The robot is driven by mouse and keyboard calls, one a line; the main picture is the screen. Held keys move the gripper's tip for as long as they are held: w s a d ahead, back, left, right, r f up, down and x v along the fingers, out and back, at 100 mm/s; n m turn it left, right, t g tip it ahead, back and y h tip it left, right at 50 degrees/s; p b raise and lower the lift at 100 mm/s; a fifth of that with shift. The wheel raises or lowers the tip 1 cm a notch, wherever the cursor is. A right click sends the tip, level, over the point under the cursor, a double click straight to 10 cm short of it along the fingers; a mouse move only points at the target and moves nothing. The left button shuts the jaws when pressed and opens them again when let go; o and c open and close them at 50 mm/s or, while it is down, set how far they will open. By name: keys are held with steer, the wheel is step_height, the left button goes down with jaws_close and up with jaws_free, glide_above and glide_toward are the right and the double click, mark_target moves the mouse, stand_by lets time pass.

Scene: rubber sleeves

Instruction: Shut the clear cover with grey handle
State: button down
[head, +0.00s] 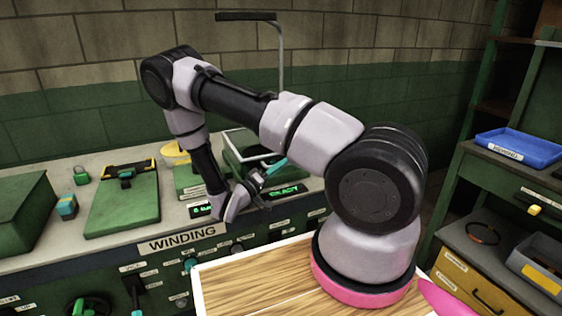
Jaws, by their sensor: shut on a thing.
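The clear cover (236,141) shows as a pale-rimmed frame over a green box on the workbench, left of centre. It appears raised and tilted, but its exact angle is hard to tell. My gripper (267,174) is at the cover's front right side, pointing up toward it, with a teal part beside it. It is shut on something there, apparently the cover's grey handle. The handle itself is too small and too covered by the gripper to make out clearly.
A green display (285,190) and labelled switches line the bench front below the gripper. A green clipboard-like plate (122,207), a padlock-shaped item (81,176) and a teal block (67,206) lie to the left. A shelf with a blue tray (518,147) stands right.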

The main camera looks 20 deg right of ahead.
steer(key=shift+a+f, duration=0.1)
steer(key=shift+f, duration=0.15)
steer(key=c, duration=0.8)
jaws_free()
steer(key=shift+f, duration=0.1)
steer(key=shift+c, duration=0.2)
steer(key=v, duration=1)
steer(key=shift+s+a, duration=0.15)
steer(key=shift+a, duration=0.15)
